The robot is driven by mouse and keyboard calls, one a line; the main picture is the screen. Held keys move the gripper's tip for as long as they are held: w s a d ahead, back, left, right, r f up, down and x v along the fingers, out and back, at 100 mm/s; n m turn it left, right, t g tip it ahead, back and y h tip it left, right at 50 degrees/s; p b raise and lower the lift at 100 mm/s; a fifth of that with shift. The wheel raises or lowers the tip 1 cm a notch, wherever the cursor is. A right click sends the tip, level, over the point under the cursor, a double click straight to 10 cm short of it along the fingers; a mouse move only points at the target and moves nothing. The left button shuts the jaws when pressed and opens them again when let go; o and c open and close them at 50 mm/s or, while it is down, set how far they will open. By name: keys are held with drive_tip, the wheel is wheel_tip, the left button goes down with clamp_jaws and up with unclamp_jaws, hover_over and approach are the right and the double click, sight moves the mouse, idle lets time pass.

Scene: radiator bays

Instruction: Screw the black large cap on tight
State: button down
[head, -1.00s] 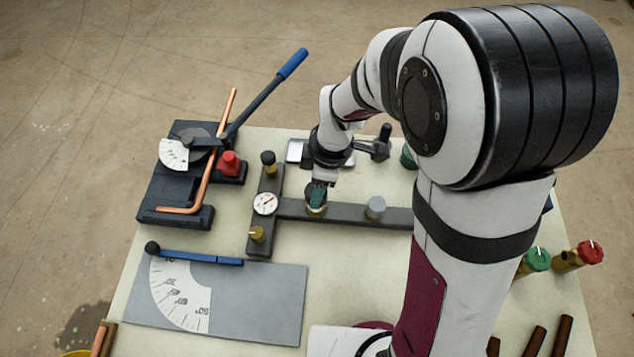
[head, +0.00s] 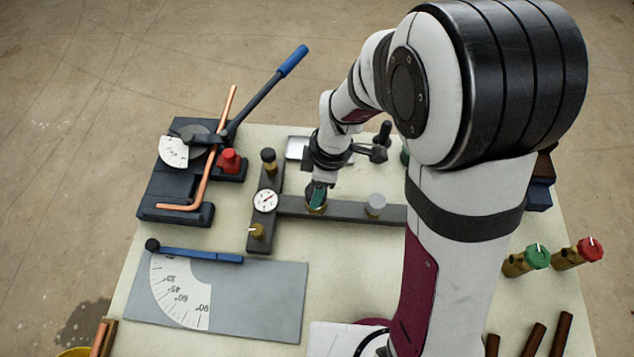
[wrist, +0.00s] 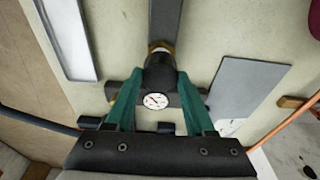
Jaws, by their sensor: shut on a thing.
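The black large cap (wrist: 160,76) sits between the two green fingers of my gripper (wrist: 159,82) in the wrist view. My gripper is shut on it. A brass fitting (wrist: 161,48) shows right at the cap's end, and I cannot tell how far the cap is threaded onto it. In the head view my gripper (head: 317,197) points down over the brass fitting (head: 316,210) on the dark manifold bar (head: 345,212). The cap itself is hidden there by the fingers.
A gauge (head: 265,201), a brass port with a black top (head: 268,162) and a small brass valve (head: 257,232) stand left of my gripper. A grey cap (head: 376,205) stands on the bar to the right. A pipe bender (head: 178,213) is farther left, and a grey plate (head: 255,300) lies in front.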

drive_tip(key=shift+f, duration=0.3)
drive_tip(key=shift+c, duration=0.9)
unclamp_jaws()
wheel_tip(320, 180, up, 16)
drive_tip(key=d, duration=0.2)
drive_tip(key=shift+d+f, duration=0.2)
